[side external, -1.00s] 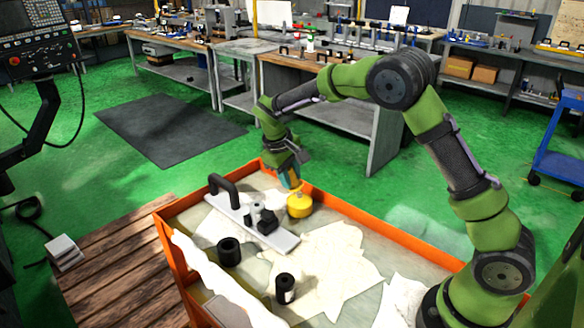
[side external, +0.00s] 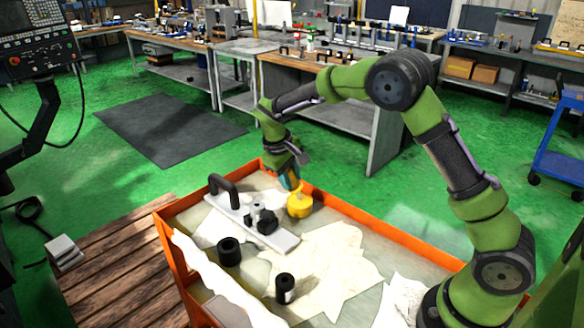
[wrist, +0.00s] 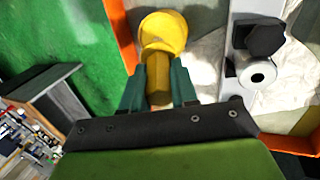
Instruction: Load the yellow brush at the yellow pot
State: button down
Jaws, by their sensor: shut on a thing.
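My gripper (side external: 290,180) is at the far end of the orange-edged tray, right at the yellow pot (side external: 299,205). In the wrist view, the teal fingers of my gripper (wrist: 158,90) are shut on a yellow piece, the yellow brush (wrist: 158,72). The round yellow shape of the pot (wrist: 164,28) lies directly beyond the brush in that view. The brush's tip is hidden, and I cannot tell whether it is inside the pot or just above it.
A pale plate with a black handle (side external: 222,190) and a dark knob (side external: 267,222) lies left of the pot. Black cylinders (side external: 229,252) (side external: 285,288) stand nearer the camera. Crumpled pale cloth (side external: 325,262) covers part of the tray. The orange rim (side external: 390,232) borders it.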

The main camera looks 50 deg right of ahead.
jog(key=shift+f, duration=0.4)
dwell(1.0)
jog(key=shift+r, duration=3.6)
